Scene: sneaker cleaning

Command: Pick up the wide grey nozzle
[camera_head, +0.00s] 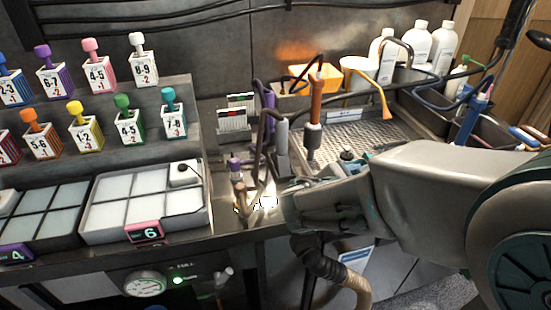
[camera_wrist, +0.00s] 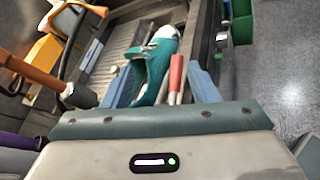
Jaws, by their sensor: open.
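A pale grey upright nozzle (camera_head: 281,135) stands among the tools at the counter's middle and looks like the wide grey one, though I cannot be sure. It is not clear in the wrist view. My gripper (camera_wrist: 160,88) is open, with its two blue fingers apart. A teal and white tool (camera_wrist: 155,62) and a red handle (camera_wrist: 176,74) show beyond and between the fingers; I cannot tell whether they touch. In the head view my arm hides much of the counter's front and the fingertips are not clear.
An orange tool (camera_head: 316,105) with a dark collar stands close by, also on the left in the wrist view (camera_wrist: 35,70). A mesh tray (camera_head: 375,135) lies behind my arm. White bottles (camera_head: 418,45) stand at the back. A divided tray (camera_head: 145,195) fills the left.

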